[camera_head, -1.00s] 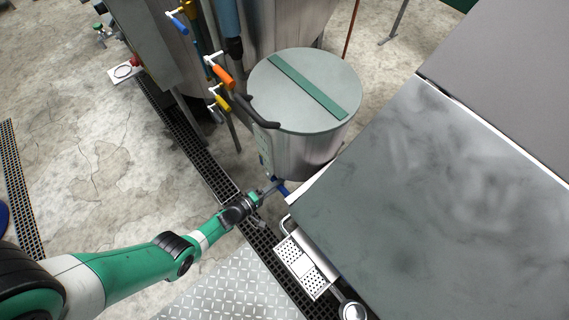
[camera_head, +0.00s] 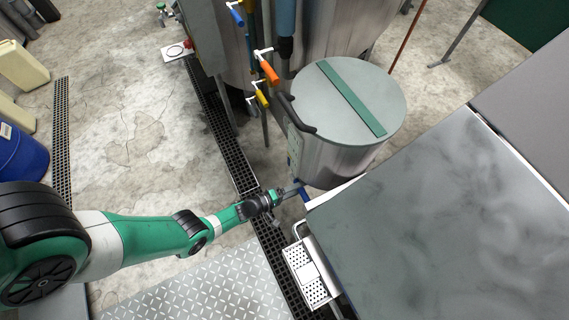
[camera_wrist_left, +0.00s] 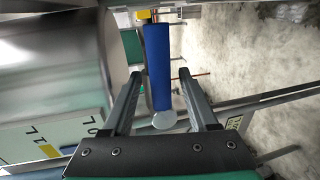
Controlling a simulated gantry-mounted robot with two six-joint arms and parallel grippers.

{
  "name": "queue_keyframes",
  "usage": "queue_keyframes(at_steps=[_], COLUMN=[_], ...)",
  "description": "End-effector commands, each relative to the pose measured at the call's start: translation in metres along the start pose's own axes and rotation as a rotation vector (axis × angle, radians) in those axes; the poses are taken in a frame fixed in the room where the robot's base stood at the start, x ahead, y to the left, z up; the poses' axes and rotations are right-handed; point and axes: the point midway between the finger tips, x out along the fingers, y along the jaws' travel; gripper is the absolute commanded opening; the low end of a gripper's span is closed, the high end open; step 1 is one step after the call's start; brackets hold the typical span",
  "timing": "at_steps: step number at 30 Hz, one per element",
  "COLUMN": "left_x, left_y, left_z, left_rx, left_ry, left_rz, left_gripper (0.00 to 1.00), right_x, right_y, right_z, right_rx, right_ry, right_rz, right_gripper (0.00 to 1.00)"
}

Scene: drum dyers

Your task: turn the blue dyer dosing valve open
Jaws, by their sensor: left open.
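The blue valve handle (camera_head: 304,195) shows low on the steel dyer drum (camera_head: 325,165), partly hidden by my gripper and the table corner. In the left wrist view the blue handle (camera_wrist_left: 157,65) is a straight bar lying lengthwise between my fingers, with a rounded grey end towards the palm. My left gripper (camera_head: 289,192) is at the handle; in the wrist view my left gripper (camera_wrist_left: 160,74) is open, one finger on each side of the bar. A gap shows beside the right finger; contact on the left is unclear. My right gripper is not in view.
A large dark table (camera_head: 440,220) stands close on the right of the handle. Orange (camera_head: 269,72), yellow (camera_head: 261,97) and another blue valve handle (camera_head: 235,14) hang on pipes behind. A perforated metal tray (camera_head: 308,280) is in front. Open floor lies left.

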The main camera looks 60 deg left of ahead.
Motion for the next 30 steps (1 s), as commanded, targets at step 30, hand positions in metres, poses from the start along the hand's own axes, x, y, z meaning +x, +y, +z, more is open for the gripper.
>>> queue_keyframes(at_steps=[30], left_x=[-0.114], left_y=[0.0], left_z=[0.0], left_rx=[-0.001], left_ry=[-0.001], left_rz=[0.001], left_gripper=[0.59], right_x=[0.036], right_y=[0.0], right_z=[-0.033], right_rx=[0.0], right_ry=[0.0], right_rz=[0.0], right_gripper=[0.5])
